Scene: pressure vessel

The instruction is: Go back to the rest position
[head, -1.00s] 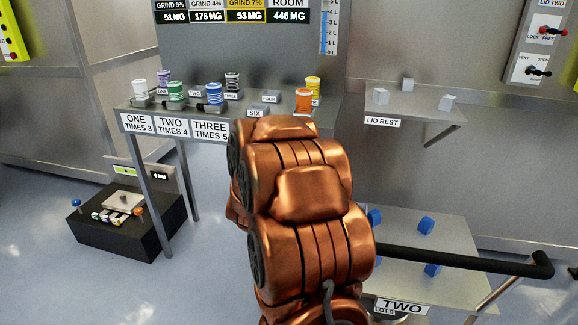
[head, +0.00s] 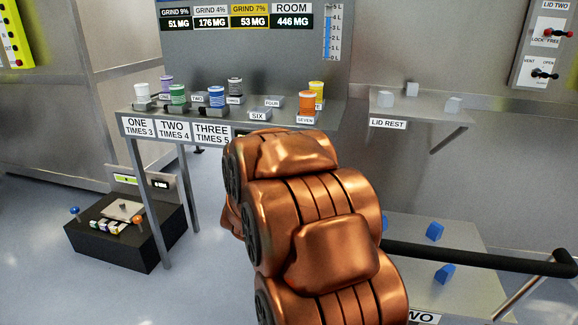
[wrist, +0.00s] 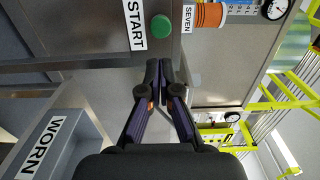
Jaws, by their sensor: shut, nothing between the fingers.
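My gripper (wrist: 162,82) shows in the wrist view, with its two dark fingers closed together and nothing between them. It is hidden in the head view, where my copper-coloured arm fills the lower middle. In the wrist view a green button (wrist: 161,27) beside a START label (wrist: 135,24) lies beyond the fingertips. The orange container (wrist: 210,14) by the SEVEN label is to the upper right of the fingers, apart from them.
In the head view a metal shelf (head: 181,113) holds several coloured containers. A black box (head: 125,238) with small levers stands on the floor at left. The LID REST shelf (head: 428,117) and a low table with blue blocks (head: 435,232) are at right. A WORN bin (wrist: 62,130) shows in the wrist view.

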